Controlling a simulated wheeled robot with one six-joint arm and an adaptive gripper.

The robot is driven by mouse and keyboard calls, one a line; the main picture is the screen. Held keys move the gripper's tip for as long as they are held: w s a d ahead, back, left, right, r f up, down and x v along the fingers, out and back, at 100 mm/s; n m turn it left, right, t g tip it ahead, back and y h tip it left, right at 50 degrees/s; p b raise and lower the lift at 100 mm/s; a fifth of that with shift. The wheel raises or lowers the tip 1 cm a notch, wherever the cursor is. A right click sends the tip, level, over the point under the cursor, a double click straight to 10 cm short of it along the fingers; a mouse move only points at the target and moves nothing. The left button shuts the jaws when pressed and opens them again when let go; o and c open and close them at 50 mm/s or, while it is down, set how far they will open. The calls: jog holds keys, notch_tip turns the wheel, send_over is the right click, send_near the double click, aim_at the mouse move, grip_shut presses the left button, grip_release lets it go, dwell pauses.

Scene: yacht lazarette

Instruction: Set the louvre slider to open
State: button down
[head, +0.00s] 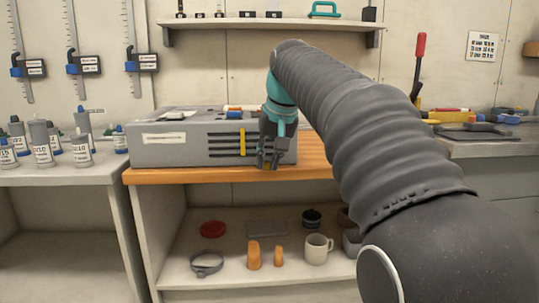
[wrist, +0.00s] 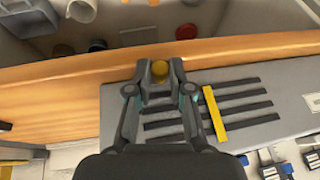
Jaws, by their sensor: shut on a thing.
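The grey box (head: 180,151) stands on the orange wooden counter, with dark louvre slots (head: 222,146) in its front face. A yellow upright bar (head: 243,142) crosses the slots. It also shows in the wrist view (wrist: 215,113), beside my gripper and apart from it. My gripper (head: 268,164) is at the right part of the box front. In the wrist view my gripper (wrist: 159,72) is shut on a round yellow knob (wrist: 159,67) near the box's lower edge. My fingers partly hide the knob and the slots behind. I cannot tell how the knob joins the box.
The orange counter edge (head: 200,176) runs just below my gripper. A shelf below holds a mug (head: 318,249), orange cups (head: 254,255) and a red lid (head: 213,229). Bottles (head: 42,146) stand on the left bench. Tools lie on the right bench. A wall shelf (head: 265,23) is above.

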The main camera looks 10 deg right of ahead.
jog(key=shift+a, duration=0.15)
jog(key=c, duration=1.1)
grip_release()
jog(key=shift+o, duration=0.2)
jog(key=v, duration=1.2)
jog(key=s+f+p, duration=0.1)
jog(key=s+f, duration=1)
jog(key=f, duration=0.4)
jog(key=s+f+n+t+h+p, duration=0.1)
jog(key=s+f+p, duration=0.1)
jog(key=s+f, duration=1)
notch_tip(320, 180, down, 4)
jog(key=shift+s+a+f+n, duration=0.2)
jog(key=shift+s+a+n, duration=0.1)
jog(key=shift+a, duration=0.05)
